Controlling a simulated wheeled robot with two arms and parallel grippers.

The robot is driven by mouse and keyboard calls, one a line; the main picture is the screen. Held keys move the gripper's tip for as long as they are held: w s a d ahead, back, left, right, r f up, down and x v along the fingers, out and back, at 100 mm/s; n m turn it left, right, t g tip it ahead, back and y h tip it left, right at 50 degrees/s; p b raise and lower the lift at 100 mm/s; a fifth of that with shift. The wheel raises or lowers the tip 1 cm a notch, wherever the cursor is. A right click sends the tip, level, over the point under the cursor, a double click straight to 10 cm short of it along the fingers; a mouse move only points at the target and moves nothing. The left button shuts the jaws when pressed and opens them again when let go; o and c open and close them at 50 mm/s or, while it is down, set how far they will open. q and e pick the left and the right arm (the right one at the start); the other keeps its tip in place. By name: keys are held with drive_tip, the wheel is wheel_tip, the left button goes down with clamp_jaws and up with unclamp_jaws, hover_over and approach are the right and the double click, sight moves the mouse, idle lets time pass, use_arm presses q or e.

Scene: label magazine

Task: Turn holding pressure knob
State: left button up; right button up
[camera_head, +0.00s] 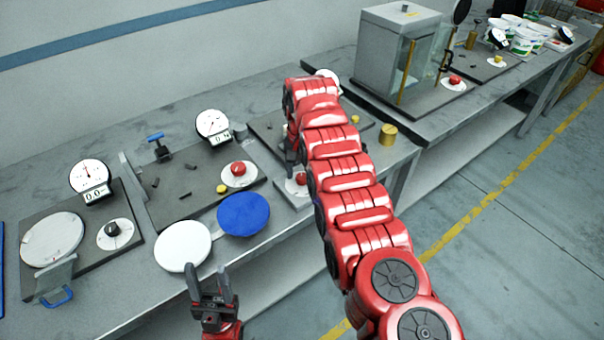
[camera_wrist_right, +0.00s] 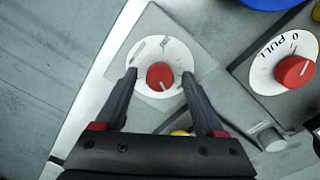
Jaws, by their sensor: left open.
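A red knob (camera_wrist_right: 160,75) with a pale pointer line sits on a round white dial on a grey plate (camera_wrist_right: 143,52). It also shows in the head view (camera_head: 300,179), partly behind my right arm. The dial's print is too small to read. My right gripper (camera_wrist_right: 159,77) is open, with one fingertip on either side of this knob and a gap on both sides. In the head view that gripper is mostly hidden by its arm. My left gripper (camera_head: 209,268) is open and empty, in front of the bench by the white disc.
Another red knob (camera_wrist_right: 295,72) sits on a dial reading "0 PULL", also in the head view (camera_head: 239,168). A white disc (camera_head: 182,246) and blue disc (camera_head: 243,214) stand at the bench's front.

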sight(303, 175)
drive_tip(key=shift+r, duration=0.55)
wheel_tip(303, 175, up, 5)
drive_tip(key=shift+w+d+f, duration=0.1)
drive_tip(key=shift+w+d, duration=0.05)
wheel_tip(303, 175, up, 12)
drive_tip(key=p, duration=1.1)
drive_tip(key=shift+f, duration=0.2)
